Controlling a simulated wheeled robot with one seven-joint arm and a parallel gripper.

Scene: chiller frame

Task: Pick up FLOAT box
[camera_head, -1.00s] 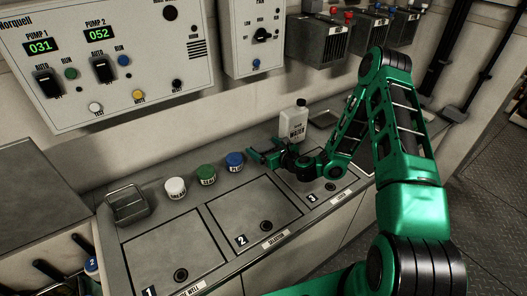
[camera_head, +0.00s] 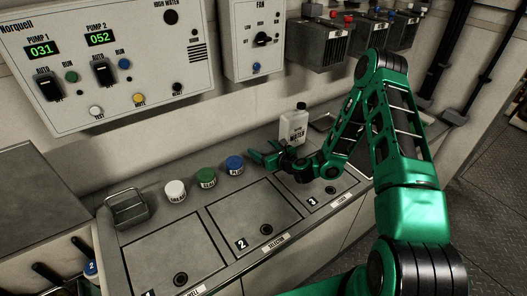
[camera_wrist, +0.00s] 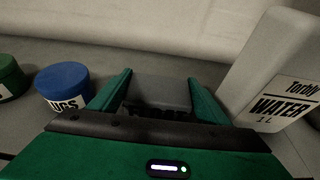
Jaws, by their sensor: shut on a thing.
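My gripper (camera_wrist: 159,98) is low over the counter and shut on a small grey box (camera_wrist: 163,90), which sits between the two green fingers in the wrist view. Dark lettering on the box's near side is mostly hidden by the gripper body, so I cannot read it. In the head view my gripper (camera_head: 267,154) is between the blue-lidded jar and the white bottle; the box cannot be made out there. I cannot tell whether the box still touches the counter.
The blue-lidded jar (camera_head: 235,165) stands just left of my gripper, with green-lidded (camera_head: 206,178) and white (camera_head: 175,190) jars beyond it. The white water bottle (camera_head: 293,127) stands close on the right. The wall is behind.

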